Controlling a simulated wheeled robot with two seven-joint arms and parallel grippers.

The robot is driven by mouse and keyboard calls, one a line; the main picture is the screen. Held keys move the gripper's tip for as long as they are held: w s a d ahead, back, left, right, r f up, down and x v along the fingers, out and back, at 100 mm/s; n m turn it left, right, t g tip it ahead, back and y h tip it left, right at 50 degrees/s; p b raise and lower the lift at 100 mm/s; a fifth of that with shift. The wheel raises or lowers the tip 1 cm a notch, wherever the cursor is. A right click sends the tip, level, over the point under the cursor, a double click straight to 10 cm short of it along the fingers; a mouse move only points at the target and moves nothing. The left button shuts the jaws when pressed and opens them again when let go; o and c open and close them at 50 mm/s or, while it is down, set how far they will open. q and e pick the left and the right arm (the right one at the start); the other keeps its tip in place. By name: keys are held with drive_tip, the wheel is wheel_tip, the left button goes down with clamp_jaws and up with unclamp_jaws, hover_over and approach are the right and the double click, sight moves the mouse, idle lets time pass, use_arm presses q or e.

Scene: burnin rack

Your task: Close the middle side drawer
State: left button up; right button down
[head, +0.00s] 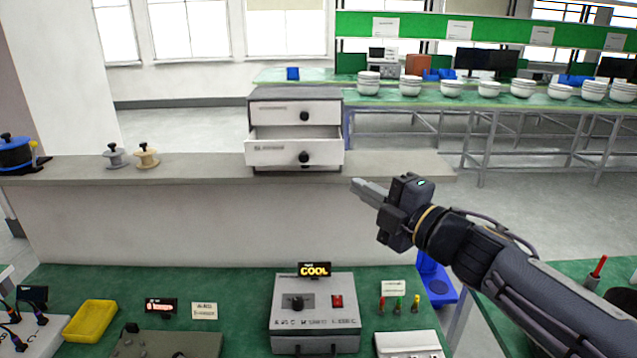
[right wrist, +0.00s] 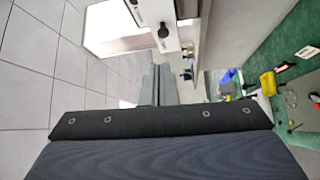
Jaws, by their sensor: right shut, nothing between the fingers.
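A small grey drawer cabinet (head: 258,96) stands on the ledge in the head view. Its upper drawer (head: 275,115), with a black knob, looks flush. The drawer below it, the middle side drawer (head: 275,155), stands out toward me, its dark inside showing above the white front. Anything below it is mostly hidden. My right gripper (head: 358,187) is shut and empty, just right of and below the open drawer, apart from it in the picture. In the right wrist view the shut fingers (right wrist: 159,85) point toward a white drawer front with a black knob (right wrist: 163,30). My left gripper is not in view.
A grey box with a COOL display (head: 315,312) and a yellow tray (head: 91,321) are on the green bench below. The ledge between spools and cabinet is clear.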

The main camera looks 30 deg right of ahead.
drive_tip(key=a+n+y, duration=0.1)
drive_tip(key=n+y, duration=0.1)
drive_tip(key=n, duration=0.1)
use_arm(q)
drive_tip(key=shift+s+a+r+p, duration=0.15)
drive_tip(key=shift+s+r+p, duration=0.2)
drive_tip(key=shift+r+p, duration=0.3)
use_arm(e)
drive_tip(key=g, duration=0.1)
approach(297, 145)
drive_tip(key=w+a+f, duration=0.2)
drive_tip(key=w, duration=0.1)
drive_tip(key=shift+a, duration=0.35)
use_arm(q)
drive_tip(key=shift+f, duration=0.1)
